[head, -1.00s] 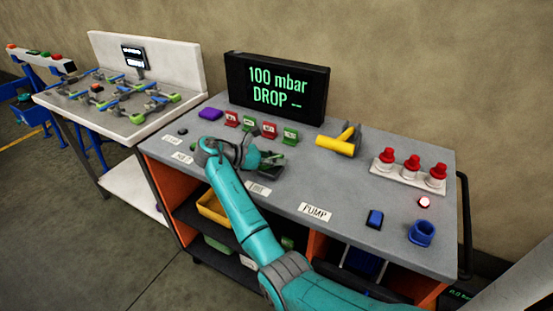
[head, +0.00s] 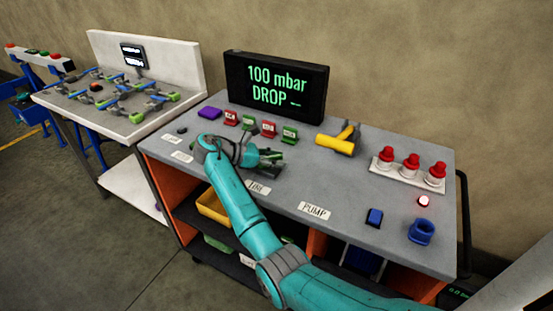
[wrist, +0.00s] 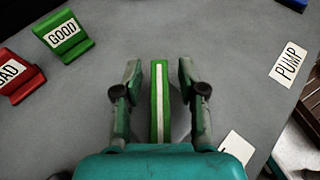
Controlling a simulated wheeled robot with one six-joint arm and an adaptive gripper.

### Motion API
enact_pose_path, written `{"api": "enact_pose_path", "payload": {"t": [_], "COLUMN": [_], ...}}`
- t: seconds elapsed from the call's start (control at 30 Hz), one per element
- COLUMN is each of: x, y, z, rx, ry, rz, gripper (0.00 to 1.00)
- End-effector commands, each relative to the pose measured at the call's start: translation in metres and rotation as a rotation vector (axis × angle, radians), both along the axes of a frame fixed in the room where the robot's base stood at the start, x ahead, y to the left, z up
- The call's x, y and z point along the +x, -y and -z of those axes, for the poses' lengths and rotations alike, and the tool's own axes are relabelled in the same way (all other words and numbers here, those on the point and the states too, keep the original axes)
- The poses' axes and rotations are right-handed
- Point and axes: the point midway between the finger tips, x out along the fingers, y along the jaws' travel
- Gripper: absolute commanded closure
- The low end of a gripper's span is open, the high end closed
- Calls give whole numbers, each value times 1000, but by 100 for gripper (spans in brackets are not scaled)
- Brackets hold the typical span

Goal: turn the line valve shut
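A green bar handle with a white stripe (wrist: 159,100), which I take to be the line valve's handle, stands in the middle of the wrist view. My gripper (wrist: 158,78) is open around it, one finger on each side, with a narrow gap to both. The bar runs roughly parallel to the fingers. The handle's base is hidden under my gripper. In the head view my gripper (head: 268,160) is low over the grey bench top, behind a white label (head: 258,187), and mostly hides the valve.
The black display (head: 276,87) reads "100 mbar DROP". Red and green tags (head: 268,129) stand behind my gripper. A yellow-handled tool (head: 338,141) lies to the right.

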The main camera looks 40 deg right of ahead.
Motion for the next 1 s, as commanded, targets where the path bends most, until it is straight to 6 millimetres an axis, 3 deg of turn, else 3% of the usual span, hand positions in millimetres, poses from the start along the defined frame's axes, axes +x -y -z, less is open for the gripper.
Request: {"api": "enact_pose_path", "payload": {"t": [0.27,0.7,1.0], "x": [1,1,0], "y": [0,0,0], "z": [-16,-88,-100], "rx": [-1,-2,-2], "ry": [4,3,0], "rz": [0,-1,-2], "gripper": [59,59,59]}}
